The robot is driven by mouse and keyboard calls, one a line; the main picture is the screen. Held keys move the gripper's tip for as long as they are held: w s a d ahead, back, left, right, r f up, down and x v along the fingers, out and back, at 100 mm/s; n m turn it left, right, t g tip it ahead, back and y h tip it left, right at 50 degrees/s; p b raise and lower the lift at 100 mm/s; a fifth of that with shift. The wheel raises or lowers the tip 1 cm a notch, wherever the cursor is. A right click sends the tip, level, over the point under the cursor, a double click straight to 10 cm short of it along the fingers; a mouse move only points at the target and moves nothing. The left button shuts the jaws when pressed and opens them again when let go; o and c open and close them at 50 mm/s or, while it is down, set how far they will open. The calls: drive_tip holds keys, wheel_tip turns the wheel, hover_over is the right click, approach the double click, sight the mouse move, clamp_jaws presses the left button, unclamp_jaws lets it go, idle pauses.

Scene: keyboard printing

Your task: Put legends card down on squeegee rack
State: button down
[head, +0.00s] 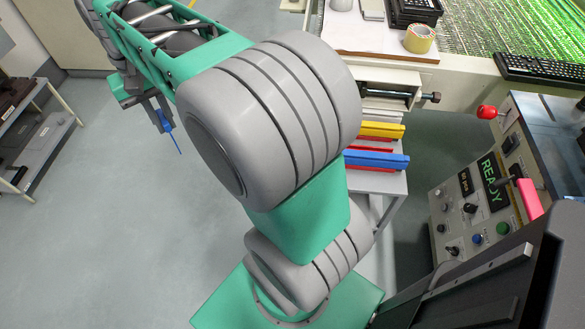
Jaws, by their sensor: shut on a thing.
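My gripper (160,122) is at the upper left, high over the floor and small in the head view. It is shut on a thin, dark blue thing (170,130), which I take to be the legends card seen nearly edge-on. Its face and any print on it cannot be made out. The squeegee rack (385,183) is a pale stand right of my arm, with yellow, red and blue squeegees (378,160) lying on it. My arm hides its left part. My gripper is well to the left of the rack, apart from it.
A control panel with a READY display (490,172) stands at the right. Behind the rack is a printing table with a tape roll (419,38) and keyboards (540,69). A grey shelf cart (42,125) stands at the far left. The floor between cart and arm is clear.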

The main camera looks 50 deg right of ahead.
drive_tip(key=s+d+f+m+b, duration=0.1)
drive_tip(key=s+d+f+m, duration=0.35)
drive_tip(key=d, duration=0.35)
drive_tip(key=s+d+f+m+b, duration=0.25)
drive_tip(key=s+d+m, duration=0.3)
drive_tip(key=d, duration=0.35)
drive_tip(key=s+d+f+m+b, duration=0.1)
drive_tip(key=s+d+f+m, duration=0.55)
drive_tip(key=s, duration=0.45)
drive_tip(key=s+d+f+m+b, duration=0.2)
drive_tip(key=s+d+f+m, duration=0.35)
drive_tip(key=s+d, duration=0.4)
drive_tip(key=shift+s+d+f+b, duration=0.25)
drive_tip(key=shift+s+f, duration=0.6)
drive_tip(key=shift+f, duration=0.6)
drive_tip(key=shift+s+d+f+b, duration=0.3)
drive_tip(key=shift+s+f, duration=0.5)
drive_tip(key=shift+f, duration=0.7)
drive_tip(key=shift+s+d+f+b, duration=0.1)
drive_tip(key=shift+s+d+f, duration=0.25)
drive_tip(key=shift+s+f, duration=0.8)
drive_tip(key=shift+w+f, duration=0.3)
drive_tip(key=shift+f, duration=0.05)
